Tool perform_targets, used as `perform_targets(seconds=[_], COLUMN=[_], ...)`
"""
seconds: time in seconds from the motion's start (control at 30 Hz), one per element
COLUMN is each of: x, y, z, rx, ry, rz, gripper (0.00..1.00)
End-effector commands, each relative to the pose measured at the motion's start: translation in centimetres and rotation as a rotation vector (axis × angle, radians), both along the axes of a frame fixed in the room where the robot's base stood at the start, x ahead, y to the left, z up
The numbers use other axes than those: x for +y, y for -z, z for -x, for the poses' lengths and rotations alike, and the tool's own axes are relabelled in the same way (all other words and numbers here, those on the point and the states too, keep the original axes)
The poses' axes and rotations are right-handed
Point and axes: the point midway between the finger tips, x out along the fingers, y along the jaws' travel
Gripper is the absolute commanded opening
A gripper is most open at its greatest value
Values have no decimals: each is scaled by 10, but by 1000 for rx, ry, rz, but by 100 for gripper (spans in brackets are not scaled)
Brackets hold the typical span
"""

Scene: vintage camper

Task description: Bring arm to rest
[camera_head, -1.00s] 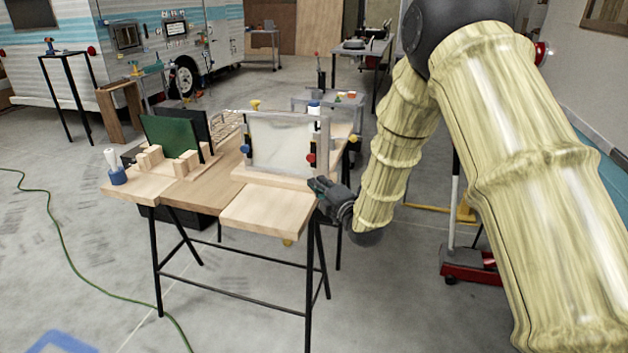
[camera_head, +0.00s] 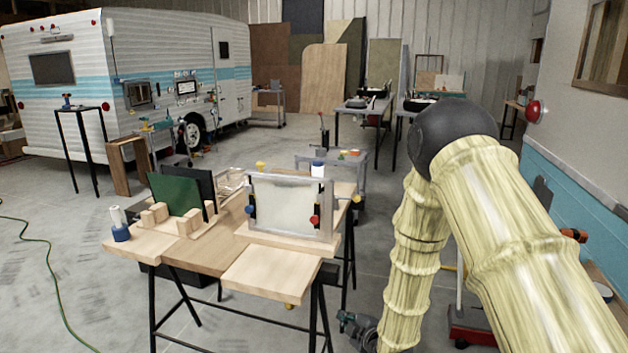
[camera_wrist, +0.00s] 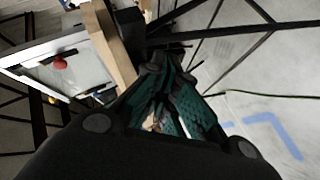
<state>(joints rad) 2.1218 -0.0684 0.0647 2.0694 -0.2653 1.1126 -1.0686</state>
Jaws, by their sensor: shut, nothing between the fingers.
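My gripper (camera_head: 358,326) is low at the right side of the workbench, beside its black legs and apart from the top, partly hidden by my arm in the head view. In the wrist view my gripper (camera_wrist: 172,95) shows its dark green fingers shut with nothing held. My arm, in pale sleeves, bends at a dark joint and hangs down on the right.
The wooden workbench (camera_head: 272,275) carries a framed clear panel (camera_head: 283,203), a green board (camera_head: 174,194) in wooden blocks and a blue-based white cylinder (camera_head: 117,222). A red wheeled stand (camera_head: 468,335) is behind my arm. A camper (camera_head: 75,90) stands at back left. Open floor lies at left.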

Motion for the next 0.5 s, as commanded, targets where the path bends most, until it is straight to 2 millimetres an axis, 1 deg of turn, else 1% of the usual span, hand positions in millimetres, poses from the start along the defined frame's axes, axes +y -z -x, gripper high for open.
perform_targets(seconds=[0.03,0.1,0.17,0.2,0.27,0.3,0.37,0.4,0.47,0.5], x=[-9,-21,-31,-38,-48,-54,-63,-69,-77,-83], y=[21,49,72,86,105,118,134,145,159,167], z=[20,47,72,90,117,136,164,185,216,236], rx=[80,187,276,334,420,476,557,612,691,741], ry=[42,107,166,209,275,321,393,444,522,576], rz=[-35,-88,-131,-158,-198,-223,-259,-281,-314,-333], gripper=[0,0,0,0,0,0,0,0,0,0])
